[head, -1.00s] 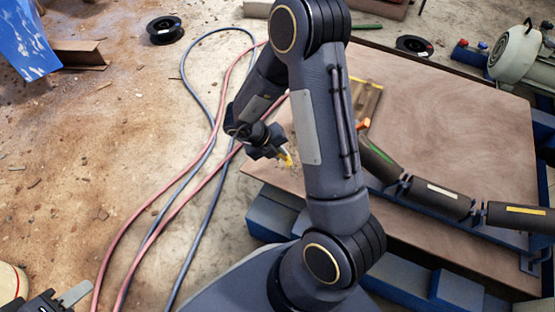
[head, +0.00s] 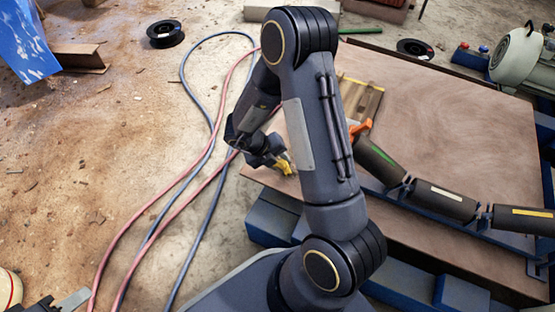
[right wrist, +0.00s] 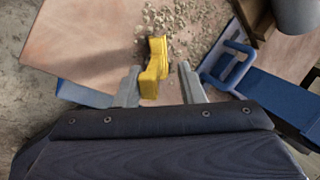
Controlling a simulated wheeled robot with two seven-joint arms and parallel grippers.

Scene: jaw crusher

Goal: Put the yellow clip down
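The yellow clip (right wrist: 155,66) shows in the right wrist view between the fingers of my right gripper (right wrist: 160,86), close to the left finger. A clear gap lies between the clip and the right finger, so the gripper looks open. Whether the clip touches the left finger or rests on the brown board (right wrist: 62,28) I cannot tell. In the head view the clip (head: 285,167) shows at the tip of my right gripper (head: 278,158), over the board's near left corner. My left gripper (head: 62,301) is only partly in view at the bottom left.
Gravel (right wrist: 178,22) is scattered on the board beyond the clip. A blue metal bracket (right wrist: 230,65) stands right of the fingers. A row of dark rollers (head: 440,200) crosses the board. Red and blue hoses (head: 213,150) lie on the floor to the left.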

